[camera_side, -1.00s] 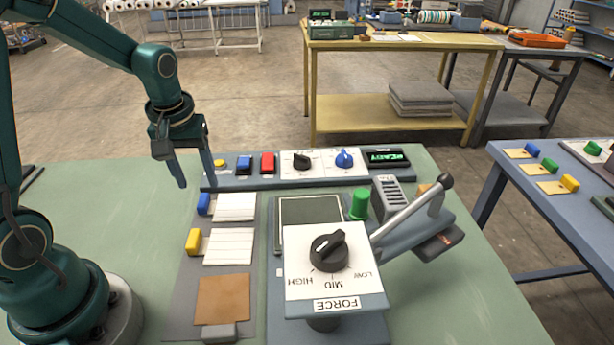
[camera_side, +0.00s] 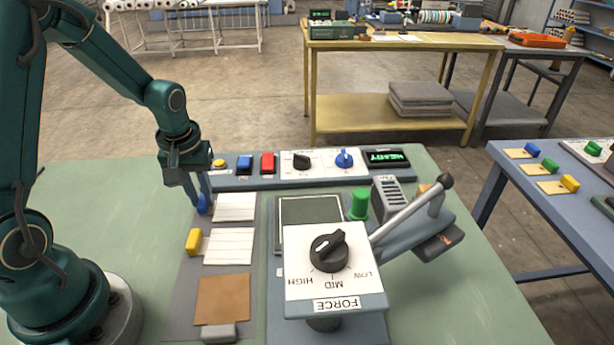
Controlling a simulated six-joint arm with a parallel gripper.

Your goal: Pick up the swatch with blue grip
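The swatch with the blue grip (camera_side: 235,207) is a white rectangle with faint lines, lying flat on a grey board. Its blue grip (camera_side: 203,207) is at its left end, partly hidden by my fingers. My gripper (camera_side: 201,199) points down at the blue grip, with its fingertips at or around it. I cannot tell whether the fingers touch or squeeze the grip. The swatch still lies on the board.
A white swatch (camera_side: 228,246) with a yellow grip (camera_side: 194,241) lies just in front. A brown swatch (camera_side: 222,299) with a grey grip lies nearer. Behind is a control panel (camera_side: 325,170) with buttons, knobs and a display. The press with its FORCE dial (camera_side: 329,252) and lever stands right.

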